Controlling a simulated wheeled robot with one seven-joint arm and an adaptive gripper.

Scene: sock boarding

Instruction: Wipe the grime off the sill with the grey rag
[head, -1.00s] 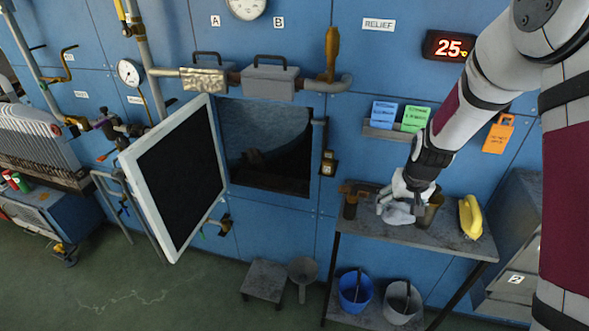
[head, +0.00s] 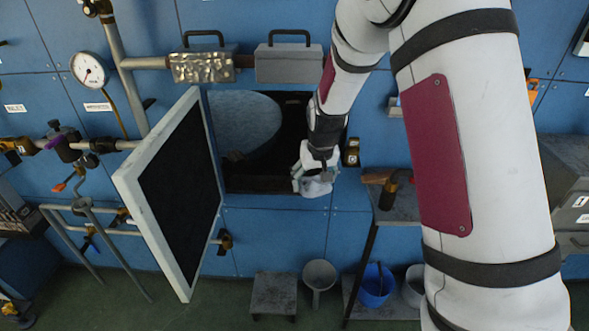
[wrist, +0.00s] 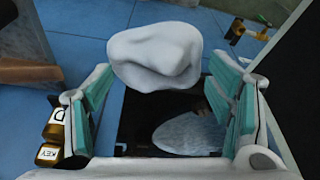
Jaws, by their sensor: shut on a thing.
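My gripper (head: 310,176) is shut on the grey rag (head: 318,187), at the right end of the open hatch's sill (head: 265,186). In the wrist view the pale, bunched rag (wrist: 155,55) sits between the teal finger pads of my gripper (wrist: 160,78). The sill is dark; I cannot make out clear grime on it or tell whether the rag touches it. Behind the opening is a dark space with a rounded blue-grey surface (head: 240,125).
The hatch door (head: 175,195) stands swung open to the left. A shelf (head: 400,205) is at the right, partly behind my arm. Pipes and boxes (head: 290,63) run above the opening.

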